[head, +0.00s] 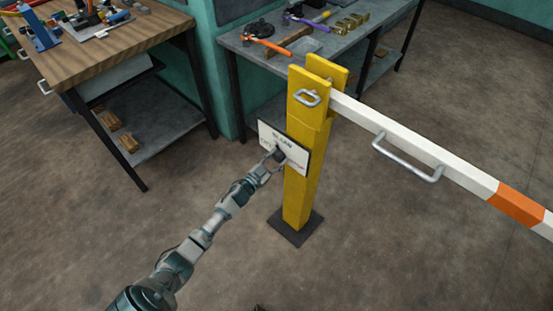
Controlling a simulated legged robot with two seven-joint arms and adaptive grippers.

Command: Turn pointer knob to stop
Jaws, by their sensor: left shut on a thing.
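A white panel (293,148) with a dark edge and small dark print is mounted on a yellow post (302,190) in the middle of the head view. My left gripper (274,157) is at the lower part of this panel, shut on a small dark knob (279,153). The gripper fingers hide most of the knob, so its pointer direction cannot be told. The print on the panel is too small to read for certain. My right gripper is not in view.
A white and orange barrier arm (450,171) with a metal handle (408,160) extends right from the post top. A wooden workbench (120,40) and a grey bench (345,42) with tools stand behind. The floor around the post base (296,228) is clear.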

